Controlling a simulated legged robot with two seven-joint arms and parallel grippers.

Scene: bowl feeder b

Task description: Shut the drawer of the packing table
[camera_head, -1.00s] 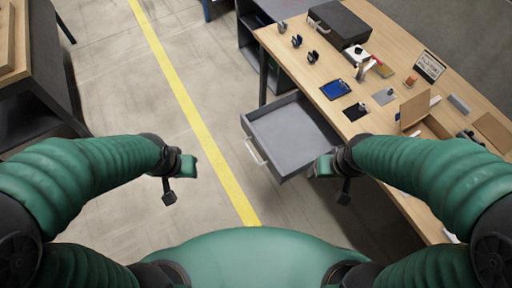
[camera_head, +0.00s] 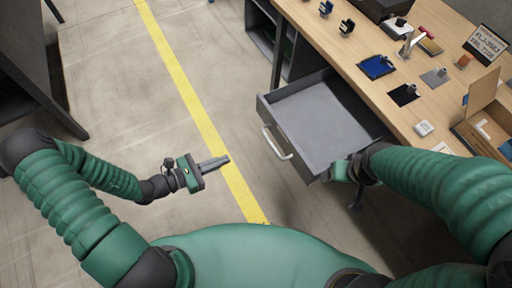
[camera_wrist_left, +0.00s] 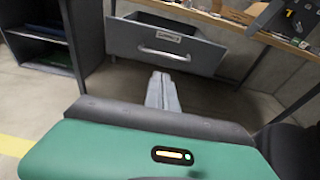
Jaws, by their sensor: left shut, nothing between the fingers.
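The grey drawer (camera_head: 318,122) of the packing table (camera_head: 385,42) stands pulled out, and its inside looks empty. Its pale bar handle (camera_head: 276,143) is on the front panel, facing left in the head view. In the left wrist view the drawer front (camera_wrist_left: 165,45) with its handle (camera_wrist_left: 164,54) and a label is ahead. My left gripper (camera_head: 222,160) is shut and empty, to the left of the handle and apart from it, pointing toward it. My right gripper (camera_head: 335,172) is near the drawer's near corner; its fingers are hidden, and whether it touches cannot be told.
The tabletop holds a blue item (camera_head: 376,66), a black pad (camera_head: 404,94), a cardboard box (camera_head: 485,118) and a dark case. A dark shelf unit (camera_head: 268,40) stands beyond the drawer. The floor with the yellow line (camera_head: 190,95) is clear left of the drawer.

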